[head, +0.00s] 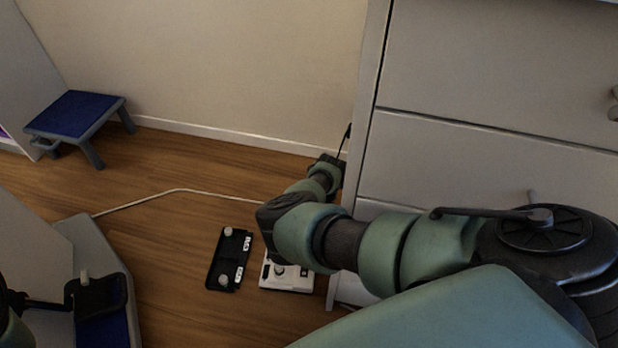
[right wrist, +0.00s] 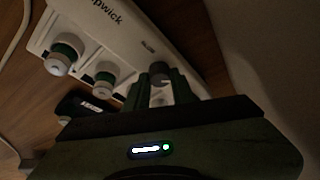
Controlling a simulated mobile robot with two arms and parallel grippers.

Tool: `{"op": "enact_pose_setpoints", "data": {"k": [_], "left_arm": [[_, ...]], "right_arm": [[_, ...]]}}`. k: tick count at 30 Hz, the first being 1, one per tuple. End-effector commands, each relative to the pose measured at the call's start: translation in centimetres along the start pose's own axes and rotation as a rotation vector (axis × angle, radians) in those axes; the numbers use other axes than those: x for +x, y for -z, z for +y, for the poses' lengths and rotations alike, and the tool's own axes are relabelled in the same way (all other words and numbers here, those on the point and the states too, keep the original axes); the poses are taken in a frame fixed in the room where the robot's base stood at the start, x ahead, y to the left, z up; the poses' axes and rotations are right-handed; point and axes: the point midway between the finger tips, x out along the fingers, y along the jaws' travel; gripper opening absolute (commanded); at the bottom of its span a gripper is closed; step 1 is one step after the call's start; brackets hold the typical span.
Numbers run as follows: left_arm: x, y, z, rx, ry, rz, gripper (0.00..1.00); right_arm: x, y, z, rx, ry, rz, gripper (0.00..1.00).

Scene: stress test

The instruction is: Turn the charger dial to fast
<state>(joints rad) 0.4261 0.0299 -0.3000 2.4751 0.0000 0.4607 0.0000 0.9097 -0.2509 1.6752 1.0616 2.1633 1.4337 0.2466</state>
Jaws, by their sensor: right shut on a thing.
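In the right wrist view a white unit (right wrist: 120,22) with lettering ending in "pwick" lies at a slant on the wood floor. Two white knobs with green collars stand on it, one at the left (right wrist: 60,58) and one nearer the middle (right wrist: 104,82). My right gripper (right wrist: 160,84) is shut on a dark-topped knob (right wrist: 160,70), its green fingers on either side. Part of that knob is hidden by the fingers. No dial marking is readable. In the head view my right arm reaches to the floor by the drawer unit's corner; its fingertips are hidden.
In the head view a black box (head: 216,264) with two knobs and a white box (head: 294,286) with a dark knob lie on the floor. A pale cord (head: 150,197) crosses the floor. The drawer unit (head: 450,150) stands right; a blue-topped stool (head: 76,112) stands far left.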

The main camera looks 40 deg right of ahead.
Motion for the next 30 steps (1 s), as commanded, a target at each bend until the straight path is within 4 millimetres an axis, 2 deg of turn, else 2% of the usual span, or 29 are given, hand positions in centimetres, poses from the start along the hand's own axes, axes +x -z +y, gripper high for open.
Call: {"op": "enact_pose_setpoints", "data": {"k": [14, 15, 16, 26, 30], "left_arm": [[-0.17, -0.28, -0.01, 0.0, 0.0, -0.01, 0.36], [-0.16, -0.28, -0.02, 0.0, 0.0, -0.01, 0.36], [-0.16, -0.28, -0.02, 0.0, 0.001, -0.01, 0.36], [0.03, -0.22, -0.16, -0.002, 0.011, -0.006, 0.36], [0.57, -0.35, -0.3, -0.003, 0.013, -0.006, 0.36]], "right_arm": [[-0.04, -0.05, 0.03, 0.014, -0.007, -0.001, 0.0], [-0.04, -0.04, 0.03, 0.014, -0.007, -0.001, 0.35], [-0.04, -0.04, 0.03, 0.014, -0.007, -0.001, 0.44], [-0.09, 0.0, 0.01, 0.013, -0.006, -0.001, 0.45], [-0.86, 0.33, 0.02, 0.013, -0.006, -0.001, 0.45]]}}
